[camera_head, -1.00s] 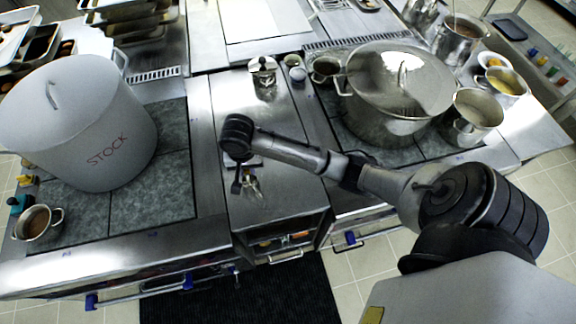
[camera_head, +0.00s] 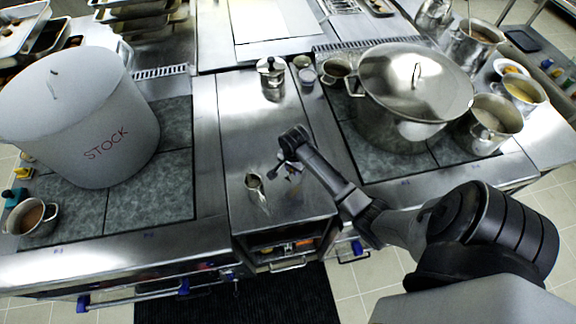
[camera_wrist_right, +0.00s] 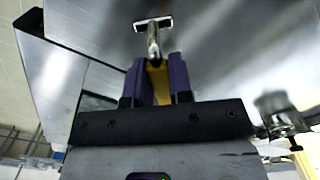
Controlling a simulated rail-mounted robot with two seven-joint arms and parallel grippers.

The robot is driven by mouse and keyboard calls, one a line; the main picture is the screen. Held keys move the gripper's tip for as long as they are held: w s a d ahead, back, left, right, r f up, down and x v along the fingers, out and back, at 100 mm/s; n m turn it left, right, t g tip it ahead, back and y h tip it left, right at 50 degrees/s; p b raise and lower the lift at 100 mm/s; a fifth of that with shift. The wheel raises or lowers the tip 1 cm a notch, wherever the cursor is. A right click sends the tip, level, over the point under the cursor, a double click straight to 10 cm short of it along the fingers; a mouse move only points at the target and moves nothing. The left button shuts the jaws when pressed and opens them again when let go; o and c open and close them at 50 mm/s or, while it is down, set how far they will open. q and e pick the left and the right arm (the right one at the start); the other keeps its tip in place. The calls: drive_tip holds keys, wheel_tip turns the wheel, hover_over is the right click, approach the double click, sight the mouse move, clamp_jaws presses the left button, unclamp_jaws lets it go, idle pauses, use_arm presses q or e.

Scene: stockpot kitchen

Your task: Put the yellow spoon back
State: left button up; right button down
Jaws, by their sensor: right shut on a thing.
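The rest of the spoon is hidden or too small to make out in the head view. A metal piece with a crossbar (camera_wrist_right: 153,30) shows just beyond the fingertips; I cannot tell whether it belongs to the spoon. My left gripper is not in view.
A large pot marked STOCK (camera_head: 85,125) stands on the left hob. A lidded steel pot (camera_head: 405,95) stands on the right hob, with smaller pots (camera_head: 492,122) beyond. A moka pot (camera_head: 271,78) stands at the counter's back. The counter's middle is clear.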

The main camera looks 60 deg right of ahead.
drive_tip(key=w+d+f, duration=0.2)
drive_tip(key=w, duration=0.1)
drive_tip(key=w+d+f+b, duration=0.1)
drive_tip(key=shift+w+d+f, duration=0.2)
drive_tip(key=shift+w+f, duration=0.05)
drive_tip(key=shift+w, duration=0.1)
drive_tip(key=shift+f, duration=2.05)
drive_tip(key=shift+f, duration=0.2)
drive_tip(key=c, duration=1)
unclamp_jaws()
